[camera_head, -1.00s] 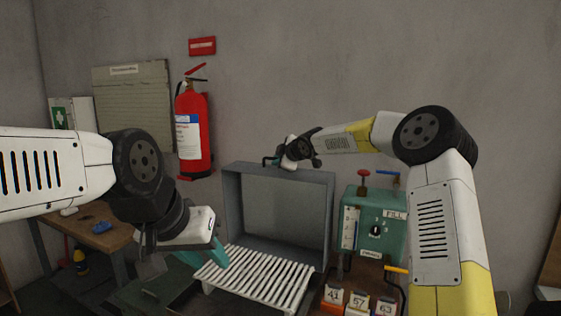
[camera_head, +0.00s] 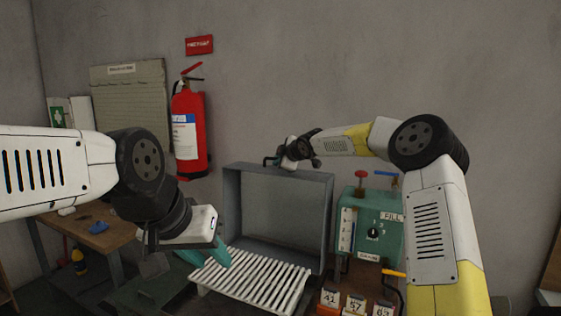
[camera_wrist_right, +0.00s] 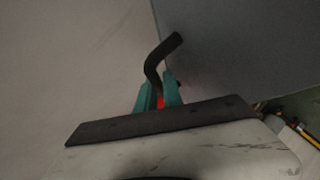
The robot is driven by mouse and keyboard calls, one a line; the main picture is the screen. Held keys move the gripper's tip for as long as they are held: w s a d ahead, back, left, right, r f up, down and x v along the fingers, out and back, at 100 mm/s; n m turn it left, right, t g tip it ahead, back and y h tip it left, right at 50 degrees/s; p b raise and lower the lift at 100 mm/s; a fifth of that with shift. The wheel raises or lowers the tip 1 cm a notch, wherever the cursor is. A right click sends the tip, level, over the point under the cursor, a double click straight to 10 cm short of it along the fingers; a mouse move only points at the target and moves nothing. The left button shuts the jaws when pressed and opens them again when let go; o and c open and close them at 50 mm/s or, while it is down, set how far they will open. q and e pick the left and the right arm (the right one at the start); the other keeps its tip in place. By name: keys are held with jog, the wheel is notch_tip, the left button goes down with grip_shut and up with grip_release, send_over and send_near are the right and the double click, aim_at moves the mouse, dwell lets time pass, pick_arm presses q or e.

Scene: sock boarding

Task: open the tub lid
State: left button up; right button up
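The tub lid (camera_head: 288,215) is a grey, shallow-sided panel standing raised and upright behind the white slatted rack (camera_head: 250,283). My left gripper (camera_head: 208,252) hangs over the rack's left end, teal fingers pointing down and right. Its finger gap is not clear, and I see nothing held.
A teal control box (camera_head: 370,225) with a knob and a red valve stands right of the lid. Numbered blocks (camera_head: 355,303) sit in front of it. A wooden bench (camera_head: 85,230) is at the left. A red extinguisher (camera_head: 188,135) hangs on the wall.

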jog(key=shift+o, duration=0.7)
jog(key=shift+a, duration=0.15)
jog(key=shift+s+d+r, duration=0.15)
jog(key=shift+s+d, duration=0.05)
jog(key=shift+s, duration=0.05)
jog(key=v, duration=0.6)
jog(key=shift+s+r, duration=0.1)
jog(key=shift+s, duration=0.05)
jog(key=shift+s+d+r, duration=0.15)
jog(key=shift+s+d, duration=0.05)
jog(key=shift+s, duration=0.1)
